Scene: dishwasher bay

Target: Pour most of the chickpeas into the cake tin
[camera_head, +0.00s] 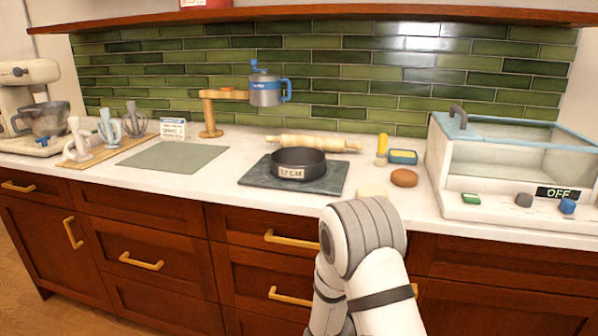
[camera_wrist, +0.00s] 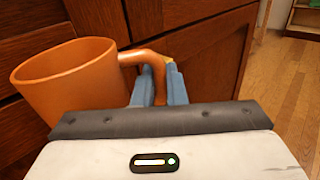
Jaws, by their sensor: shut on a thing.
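The cake tin (camera_head: 297,162) is round and dark, with a light "17 CM" label on its front. It stands on a dark slate mat (camera_head: 256,180) on the counter. In the wrist view my gripper (camera_wrist: 160,78) has its blue fingers shut on the handle of an orange mug (camera_wrist: 62,82). The mug is in front of the wooden cabinet fronts. Its mouth faces up, slightly tilted in the picture. No chickpeas show; the mug's depth is hidden. In the head view my arm reaches down in front of the counter, and the gripper and mug are out of sight.
A rolling pin (camera_head: 300,143) lies behind the tin. A wooden stand (camera_head: 209,112) with a blue-banded metal pot (camera_head: 265,92) is behind left. Right are a brown round object (camera_head: 404,177), a blue-rimmed dish (camera_head: 403,157) and a glass-sided appliance (camera_head: 500,155). A grey-green mat (camera_head: 172,157) lies bare at left.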

